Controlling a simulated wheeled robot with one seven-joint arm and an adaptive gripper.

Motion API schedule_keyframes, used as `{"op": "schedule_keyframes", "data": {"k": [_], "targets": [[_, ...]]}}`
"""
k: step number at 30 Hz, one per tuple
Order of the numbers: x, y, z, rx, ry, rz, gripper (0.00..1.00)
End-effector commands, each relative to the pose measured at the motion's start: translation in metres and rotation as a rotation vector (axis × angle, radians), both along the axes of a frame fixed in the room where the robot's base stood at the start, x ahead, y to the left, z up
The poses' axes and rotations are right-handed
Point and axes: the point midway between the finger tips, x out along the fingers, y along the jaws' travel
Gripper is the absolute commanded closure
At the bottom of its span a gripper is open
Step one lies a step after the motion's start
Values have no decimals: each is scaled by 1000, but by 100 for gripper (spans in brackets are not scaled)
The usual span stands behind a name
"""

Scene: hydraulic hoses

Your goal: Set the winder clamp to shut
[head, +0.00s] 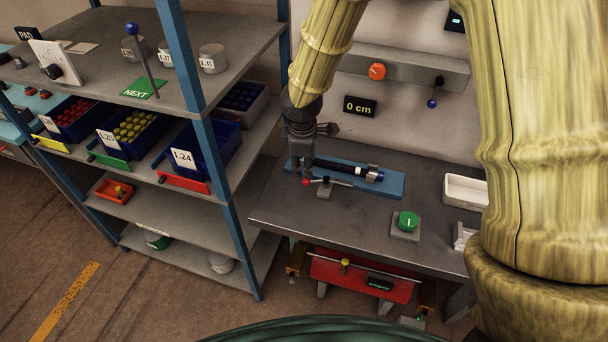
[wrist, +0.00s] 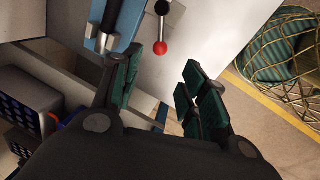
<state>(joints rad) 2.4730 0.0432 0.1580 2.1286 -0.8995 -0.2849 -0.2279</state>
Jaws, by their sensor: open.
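A lever with a red ball knob (head: 306,182) stands on a small grey mount (head: 325,192) at the front of a blue plate (head: 390,186) on the bench. I take it for the clamp lever, but no label confirms this. A black hose (head: 335,167) with a metal end lies along the plate. In the wrist view the red ball (wrist: 160,48) is just beyond the fingertips, roughly between them. My gripper (head: 312,150) is above the plate's left end, and partly hides it. In the wrist view my gripper (wrist: 157,80) is open and empty.
A green button (head: 408,220) and a white tray (head: 465,191) are on the bench to the right. The wall panel (head: 400,68) has an orange knob and a blue-ball lever, above a "0 cm" display (head: 360,106). A shelf rack (head: 225,205) with bins stands close left.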

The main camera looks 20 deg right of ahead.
Motion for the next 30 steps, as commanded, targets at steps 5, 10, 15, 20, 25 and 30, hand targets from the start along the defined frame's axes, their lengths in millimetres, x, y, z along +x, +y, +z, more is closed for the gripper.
{"op": "schedule_keyframes", "data": {"k": [5,10,15,20,25,30], "targets": [[3,-5,-21,-1,3,-5,57],[6,-6,-41,-1,3,-4,57],[10,-7,-60,-1,2,-2,57],[13,-7,-75,0,2,-2,57],[15,-7,-85,1,1,-1,57],[16,-7,-89,1,-1,-2,57]]}}
